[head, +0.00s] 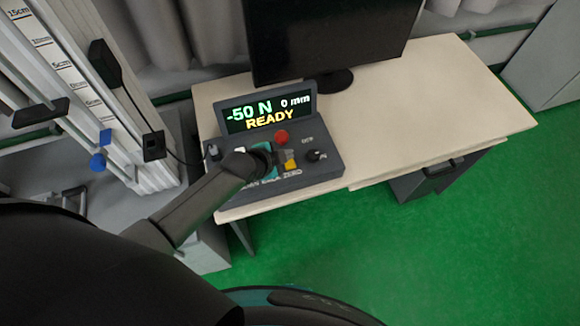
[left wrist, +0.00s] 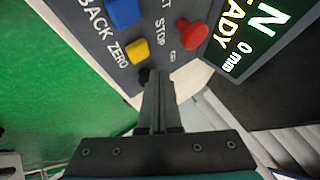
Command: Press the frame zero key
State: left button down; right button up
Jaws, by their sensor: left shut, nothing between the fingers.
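The control box (head: 325,172) stands on the desk, with a lit display (head: 268,112) reading "-50 N 0 mm READY". Its yellow key (head: 290,165) is partly hidden by my left gripper (head: 288,156) in the head view. In the left wrist view the yellow key (left wrist: 137,51) sits beside the printed word ZERO, next to a blue key (left wrist: 124,12). My left gripper (left wrist: 157,78) is shut and empty, its tips close to the yellow key. I cannot tell whether they touch the panel. My right gripper is not in view.
A red stop button (head: 281,137) and a black knob (head: 314,156) are close to the gripper on the box. A monitor (head: 325,35) stands behind. The desk (head: 430,110) is clear to the right. The scaled tower (head: 75,75) stands left.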

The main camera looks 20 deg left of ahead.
aim_at(286, 166)
pick_arm(q)
jog(key=shift+f+b, duration=0.35)
jog(key=shift+f, duration=0.45)
jog(key=shift+f, duration=0.1)
dwell(1.4)
jog(key=shift+f, duration=0.3)
jog(key=shift+f+b, duration=0.55)
jog(key=shift+b, duration=0.05)
dwell(0.5)
jog(key=shift+r, duration=0.15)
jog(key=shift+r+p, duration=0.8)
jog(key=shift+p, duration=0.2)
notch_tip(286, 166, up, 5)
jog(key=p, duration=0.5)
jog(key=shift+r, duration=0.1)
